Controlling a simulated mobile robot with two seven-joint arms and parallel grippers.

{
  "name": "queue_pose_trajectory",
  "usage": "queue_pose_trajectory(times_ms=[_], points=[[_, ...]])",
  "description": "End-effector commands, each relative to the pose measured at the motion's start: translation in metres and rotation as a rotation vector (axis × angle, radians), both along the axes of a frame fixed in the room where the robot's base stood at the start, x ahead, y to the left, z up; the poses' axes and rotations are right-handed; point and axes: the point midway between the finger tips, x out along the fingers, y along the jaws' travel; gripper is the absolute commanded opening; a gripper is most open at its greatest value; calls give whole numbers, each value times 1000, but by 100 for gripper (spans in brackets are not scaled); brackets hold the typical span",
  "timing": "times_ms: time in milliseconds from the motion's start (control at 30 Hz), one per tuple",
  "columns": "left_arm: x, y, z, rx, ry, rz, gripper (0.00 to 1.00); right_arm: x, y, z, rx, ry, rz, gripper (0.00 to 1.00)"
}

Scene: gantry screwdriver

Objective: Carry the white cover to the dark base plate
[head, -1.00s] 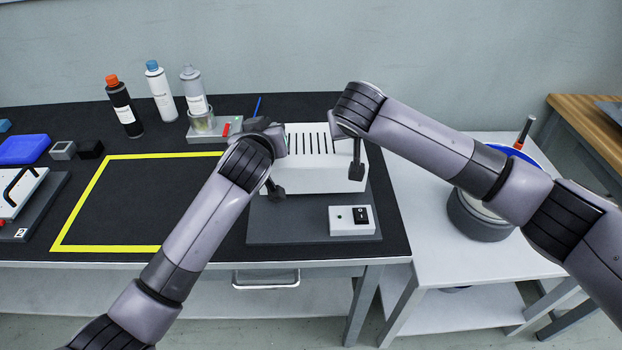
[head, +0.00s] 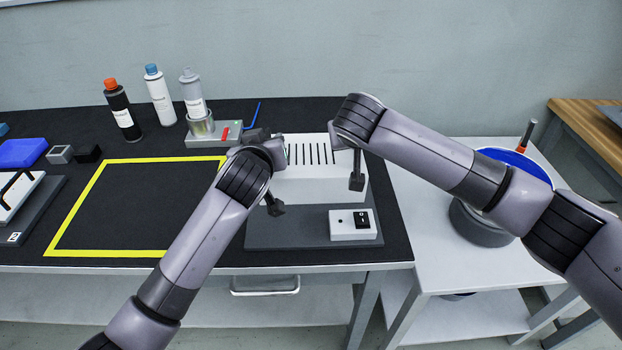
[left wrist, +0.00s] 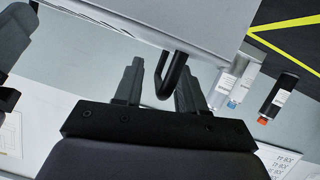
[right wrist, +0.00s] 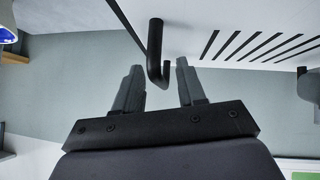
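The white cover (head: 318,184), a box with dark slots in its top, is over the dark base plate (head: 290,236); I cannot tell whether it touches. The plate's front part shows, with a white switch box (head: 352,224) on it. My left gripper (head: 274,208) is at the cover's left end and my right gripper (head: 356,182) at its right end. In the left wrist view a black handle (left wrist: 172,75) lies between the left fingers. In the right wrist view another black handle (right wrist: 155,50) lies between the right fingers.
The yellow-outlined area (head: 92,184) to the left is empty. Several bottles (head: 160,96) and a grey tray (head: 205,139) with a cup stand behind. A blue box (head: 22,152) is at far left. A blue-lined bowl (head: 480,222) stands on the right side table (head: 470,262).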

Motion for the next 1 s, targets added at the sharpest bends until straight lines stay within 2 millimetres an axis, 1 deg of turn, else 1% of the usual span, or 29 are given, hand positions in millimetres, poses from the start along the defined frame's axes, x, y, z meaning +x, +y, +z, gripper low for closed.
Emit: queue_pose_trajectory(times_ms=[600,800,1000], points=[[-81,7,33,0,0,1,40,0,1,0,1,0,1,40],[-97,9,39,1,-1,2,40,0,1,0,1,0,1,40],[-101,9,41,2,-1,3,40,-4,2,4,1,0,3,40]])
